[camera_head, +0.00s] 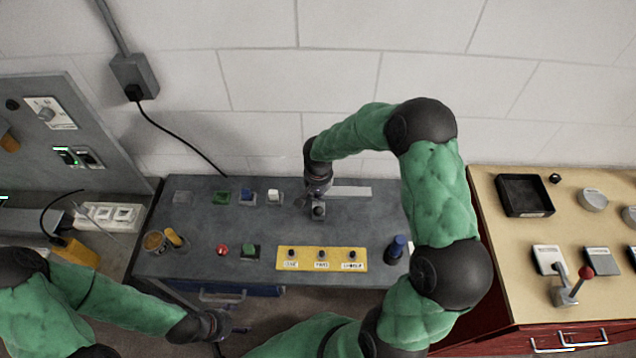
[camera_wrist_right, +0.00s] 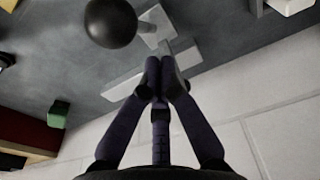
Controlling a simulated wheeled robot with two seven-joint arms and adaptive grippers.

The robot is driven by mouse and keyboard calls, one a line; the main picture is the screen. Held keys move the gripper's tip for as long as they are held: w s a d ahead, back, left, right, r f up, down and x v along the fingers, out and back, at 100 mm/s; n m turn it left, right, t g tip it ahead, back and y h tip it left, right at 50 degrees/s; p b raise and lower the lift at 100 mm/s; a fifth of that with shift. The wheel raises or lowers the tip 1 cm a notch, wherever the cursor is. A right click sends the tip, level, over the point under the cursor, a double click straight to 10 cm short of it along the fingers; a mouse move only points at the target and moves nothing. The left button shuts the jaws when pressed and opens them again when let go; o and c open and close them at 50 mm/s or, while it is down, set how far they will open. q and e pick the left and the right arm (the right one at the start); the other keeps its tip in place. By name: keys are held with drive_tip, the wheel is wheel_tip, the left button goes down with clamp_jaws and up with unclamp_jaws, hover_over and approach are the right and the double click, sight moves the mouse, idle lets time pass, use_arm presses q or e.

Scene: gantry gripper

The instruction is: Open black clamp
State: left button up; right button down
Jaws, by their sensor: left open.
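My right gripper (camera_head: 317,192) reaches down over the middle of the grey table, beside a small grey fixture with a round black knob (camera_head: 318,211). In the right wrist view the black knob (camera_wrist_right: 110,22) is large, at upper left, on a light grey stem. The right fingertips (camera_wrist_right: 163,72) are together, apart from the knob in the picture, with nothing seen between them. I cannot tell for sure which part is the black clamp. My left gripper (camera_head: 226,326) is open and empty, in front of the table's front edge.
A yellow panel (camera_head: 273,257) with three black knobs lies near the table's front. A light bar (camera_head: 350,192) is behind the fixture. Coloured blocks, a red button (camera_head: 221,249) and a blue-topped cylinder (camera_head: 397,246) stand around. A wooden-topped bench (camera_head: 510,270) is at right.

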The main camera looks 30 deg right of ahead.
wheel_tip(320, 180, up, 9)
drive_tip(key=p, duration=0.4)
idle(0.4)
drive_tip(key=shift+w+d, duration=0.1)
drive_tip(key=shift+w, duration=0.05)
idle(0.6)
